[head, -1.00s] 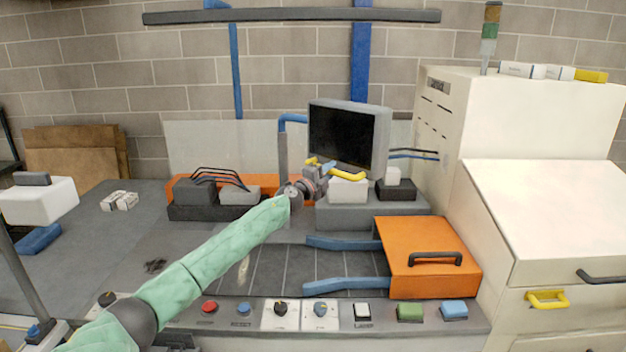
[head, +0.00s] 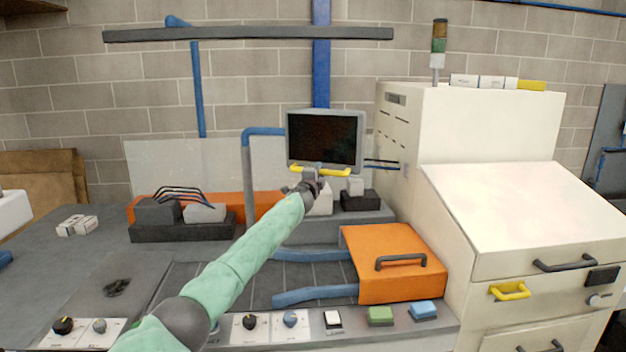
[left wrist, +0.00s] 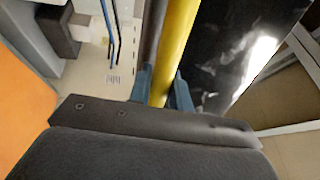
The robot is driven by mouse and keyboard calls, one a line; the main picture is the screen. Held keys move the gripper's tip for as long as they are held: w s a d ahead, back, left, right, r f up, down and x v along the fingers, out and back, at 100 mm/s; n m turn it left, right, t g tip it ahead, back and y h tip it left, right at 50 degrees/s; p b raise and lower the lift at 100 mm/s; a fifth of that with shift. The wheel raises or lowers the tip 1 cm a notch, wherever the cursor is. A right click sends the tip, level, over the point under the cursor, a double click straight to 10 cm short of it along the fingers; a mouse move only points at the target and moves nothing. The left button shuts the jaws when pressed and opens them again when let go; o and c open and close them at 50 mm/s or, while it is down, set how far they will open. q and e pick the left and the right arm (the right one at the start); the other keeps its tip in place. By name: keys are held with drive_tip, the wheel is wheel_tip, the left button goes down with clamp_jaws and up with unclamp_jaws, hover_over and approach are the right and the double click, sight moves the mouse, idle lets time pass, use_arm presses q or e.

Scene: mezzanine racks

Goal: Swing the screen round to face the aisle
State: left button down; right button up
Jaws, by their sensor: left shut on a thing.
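The screen (head: 325,138) is a dark panel in a grey frame at the back of the bench, on a blue bent post (head: 247,170). It faces almost straight at me in the head view. A yellow handle (head: 338,173) runs along its lower edge. My left gripper (head: 318,172) is at that handle, just below the screen. In the left wrist view the blue fingers (left wrist: 160,88) are shut on the yellow handle (left wrist: 177,45), and the dark screen face (left wrist: 238,50) is on the right. My right gripper is in neither view.
An orange box with a black handle (head: 385,250) sits on the bench, right of centre. A tall cream cabinet (head: 470,130) stands close on the right. A dark tray with grey blocks (head: 180,232) is on the left. Buttons and knobs line the front edge.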

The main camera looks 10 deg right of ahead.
use_arm(q)
drive_tip(key=shift+w+d, duration=0.4)
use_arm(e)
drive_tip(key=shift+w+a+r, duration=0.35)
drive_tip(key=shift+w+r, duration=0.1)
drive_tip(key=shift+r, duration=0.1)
use_arm(q)
drive_tip(key=c, duration=1.3)
unclamp_jaws()
drive_tip(key=shift+w, duration=0.1)
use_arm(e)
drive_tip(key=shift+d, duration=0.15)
